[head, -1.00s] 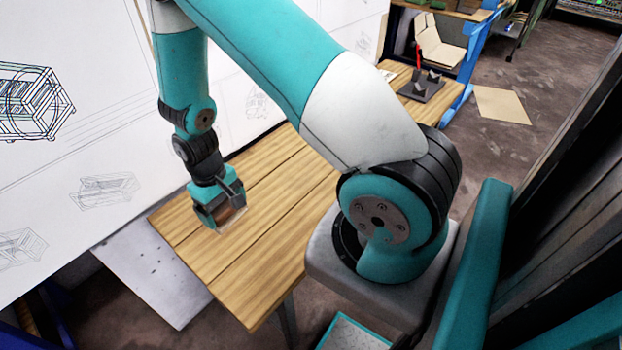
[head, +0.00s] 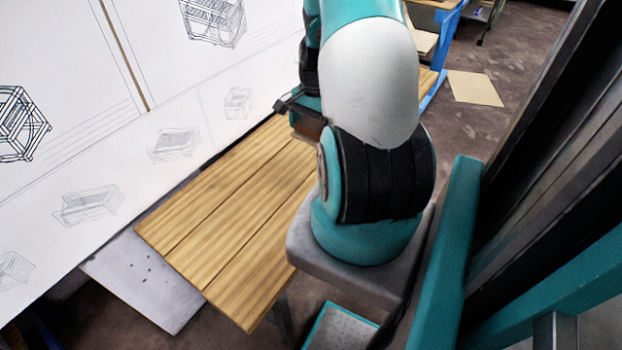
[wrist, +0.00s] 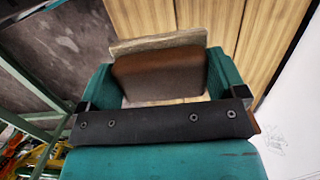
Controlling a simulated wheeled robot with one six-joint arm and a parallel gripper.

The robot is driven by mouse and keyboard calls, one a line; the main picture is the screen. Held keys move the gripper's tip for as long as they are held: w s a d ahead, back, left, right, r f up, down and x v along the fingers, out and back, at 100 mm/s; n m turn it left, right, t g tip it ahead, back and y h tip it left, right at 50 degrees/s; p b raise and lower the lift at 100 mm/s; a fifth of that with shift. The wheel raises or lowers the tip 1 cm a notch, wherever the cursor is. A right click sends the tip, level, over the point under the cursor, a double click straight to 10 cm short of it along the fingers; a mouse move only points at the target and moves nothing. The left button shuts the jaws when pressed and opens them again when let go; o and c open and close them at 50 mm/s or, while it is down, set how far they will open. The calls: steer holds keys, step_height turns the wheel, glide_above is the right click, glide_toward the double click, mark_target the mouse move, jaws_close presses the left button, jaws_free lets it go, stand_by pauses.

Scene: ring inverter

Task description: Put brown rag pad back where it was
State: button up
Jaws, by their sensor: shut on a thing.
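The brown rag pad (wrist: 160,75) is held between the two teal fingers of my gripper (wrist: 163,72) in the wrist view. It has a brown rounded face and a paler tan edge along its far side. In the head view my gripper (head: 303,113) is above the far right part of the wooden table (head: 215,230), partly hidden behind my arm. A small brown patch of the pad (head: 308,128) shows beneath it there. The gap between pad and table cannot be judged.
The visible left part of the tabletop is bare. A white board with line drawings (head: 95,170) stands along the table's far left side. A flat tan sheet (head: 474,88) lies on the floor behind. The table's right part is hidden by my arm.

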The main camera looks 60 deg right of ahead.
step_height(320, 180, down, 18)
steer(key=shift+p, duration=0.7)
steer(key=shift+f, duration=0.1)
steer(key=o, duration=0.5)
steer(key=shift+o, duration=0.5)
steer(key=shift+r, duration=0.2)
step_height(320, 180, up, 12)
steer(key=d+b, duration=0.1)
steer(key=shift+d+b, duration=0.15)
steer(key=shift+b, duration=0.25)
